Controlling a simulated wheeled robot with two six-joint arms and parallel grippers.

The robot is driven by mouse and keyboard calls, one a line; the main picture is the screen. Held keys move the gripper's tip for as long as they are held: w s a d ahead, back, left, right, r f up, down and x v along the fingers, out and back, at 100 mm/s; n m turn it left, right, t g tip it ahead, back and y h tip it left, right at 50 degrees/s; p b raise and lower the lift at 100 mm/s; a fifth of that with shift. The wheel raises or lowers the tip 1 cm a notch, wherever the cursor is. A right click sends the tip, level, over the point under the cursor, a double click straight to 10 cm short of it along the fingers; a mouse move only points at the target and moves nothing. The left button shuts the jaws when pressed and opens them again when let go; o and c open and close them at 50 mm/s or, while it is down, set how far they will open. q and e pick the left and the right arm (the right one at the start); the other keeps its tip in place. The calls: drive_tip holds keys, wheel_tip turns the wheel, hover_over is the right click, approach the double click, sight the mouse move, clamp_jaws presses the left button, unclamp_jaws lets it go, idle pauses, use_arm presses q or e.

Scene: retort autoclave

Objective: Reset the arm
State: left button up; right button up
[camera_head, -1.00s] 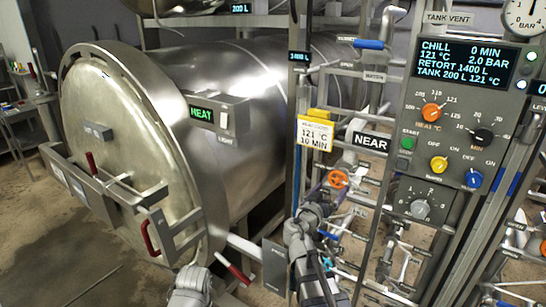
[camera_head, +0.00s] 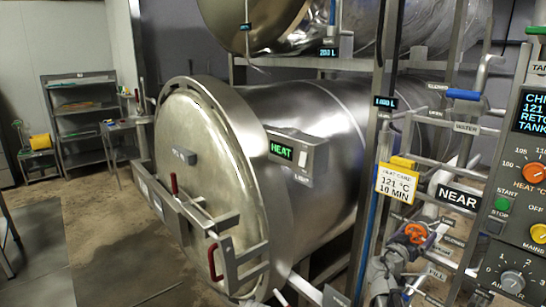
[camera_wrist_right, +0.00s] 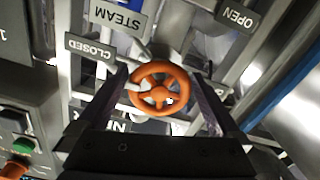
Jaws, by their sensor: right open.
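My right gripper (camera_head: 402,247) is at the lower right of the head view, close to an orange handwheel (camera_head: 416,232). In the right wrist view the right gripper (camera_wrist_right: 163,102) is open, with one dark finger on each side of the orange handwheel (camera_wrist_right: 160,88). I cannot tell whether the fingers touch its rim. CLOSED (camera_wrist_right: 104,47) and STEAM (camera_wrist_right: 118,17) labels show beside the wheel, and an OPEN label (camera_wrist_right: 237,15) is at the upper right. My left gripper is out of view.
The big steel retort (camera_head: 207,190) with its round door fills the middle. The control panel (camera_head: 520,190) and pipework, with a NEAR sign (camera_head: 458,198), crowd the right. A shelf rack (camera_head: 80,118) stands at the back left. Bare floor (camera_head: 120,245) lies left of the door.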

drive_tip(key=v, duration=0.8)
drive_tip(key=x, duration=0.8)
drive_tip(key=shift+w, duration=0.15)
drive_tip(key=n, duration=0.4)
drive_tip(key=shift+s+n, duration=0.2)
drive_tip(key=shift+n, duration=0.2)
drive_tip(key=n, duration=0.5)
drive_tip(key=shift+r+n, duration=0.15)
drive_tip(key=shift+n, duration=0.25)
drive_tip(key=n, duration=1)
drive_tip(key=shift+r+p, duration=0.15)
drive_tip(key=shift+p, duration=0.15)
